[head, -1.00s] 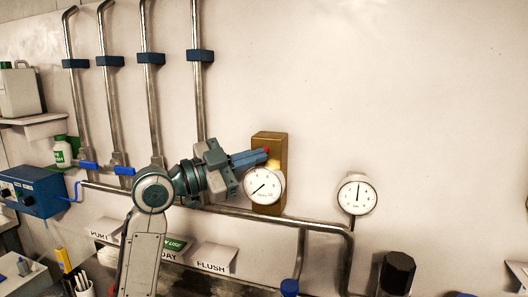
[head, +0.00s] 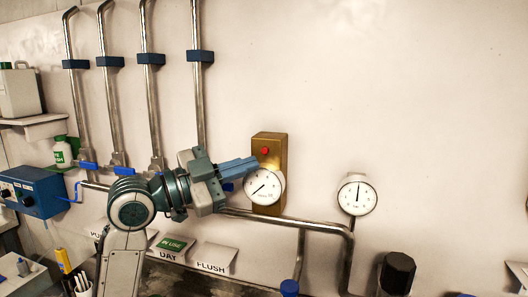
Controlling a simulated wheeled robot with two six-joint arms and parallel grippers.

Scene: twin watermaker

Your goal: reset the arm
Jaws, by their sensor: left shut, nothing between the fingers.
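My left gripper (head: 240,167) is shut and empty. Its blue fingers point right, in front of the left edge of a brass-coloured wall plate (head: 268,141). A round white gauge (head: 263,187) sits at the plate's lower part, just right of and below the fingertips. I cannot tell whether the fingertips touch the plate. My right gripper does not show.
A second gauge (head: 357,195) stands on the pipe to the right. Steel pipes (head: 200,100) with blue clamps run up the wall behind my arm. Labelled plates (head: 214,257) and a blue control box (head: 33,193) are lower left. The upper right wall is bare.

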